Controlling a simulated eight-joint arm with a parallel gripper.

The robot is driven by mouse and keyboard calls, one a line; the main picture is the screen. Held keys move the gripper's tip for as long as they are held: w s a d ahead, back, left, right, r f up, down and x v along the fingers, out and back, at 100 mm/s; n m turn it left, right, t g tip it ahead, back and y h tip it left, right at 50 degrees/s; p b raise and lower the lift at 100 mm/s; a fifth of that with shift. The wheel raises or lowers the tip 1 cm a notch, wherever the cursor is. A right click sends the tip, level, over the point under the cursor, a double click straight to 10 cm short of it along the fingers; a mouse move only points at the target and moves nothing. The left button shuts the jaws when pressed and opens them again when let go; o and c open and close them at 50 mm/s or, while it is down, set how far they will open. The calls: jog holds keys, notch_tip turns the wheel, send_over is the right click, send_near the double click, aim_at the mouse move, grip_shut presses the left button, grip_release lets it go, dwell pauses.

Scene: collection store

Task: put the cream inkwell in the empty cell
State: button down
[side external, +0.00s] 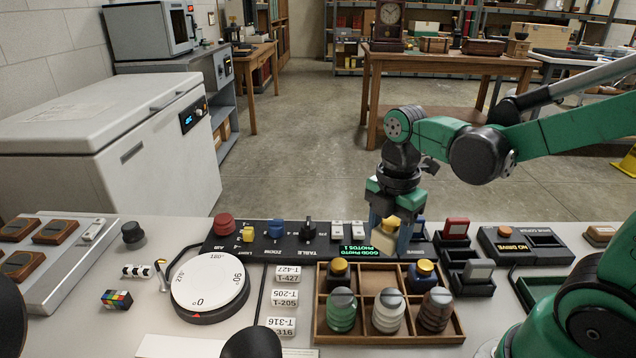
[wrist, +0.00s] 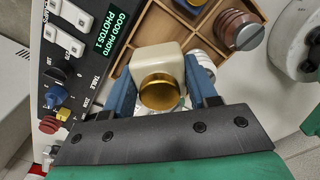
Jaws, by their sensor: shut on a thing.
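The cream inkwell (wrist: 158,60) with a gold cap is between the blue fingers of my gripper (wrist: 163,88). My gripper (side external: 391,234) is shut on it and holds it in the air. In the side view, the inkwell (side external: 384,238) is partly covered by the fingers and appears just above the back edge of the wooden tray (side external: 390,338). The tray has two rows of cells. The middle cell of its back row, the empty cell (side external: 373,281), shows bare wood. In the wrist view the inkwell hides part of the tray (wrist: 122,62).
Yellow-and-black (side external: 340,271) and blue (side external: 422,274) inkwells flank the empty cell. Green (side external: 341,312), white (side external: 388,312) and brown (side external: 435,310) jars fill the front row. A black control panel (side external: 292,240) stands behind, a turntable (side external: 209,285) left, and dark bins (side external: 472,283) right.

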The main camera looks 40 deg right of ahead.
aim_at(380, 284)
jog(key=shift+f, duration=4.25)
jog(key=shift+f, duration=0.15)
jog(key=c, duration=0.5)
grip_release()
jog(key=shift+c, duration=0.2)
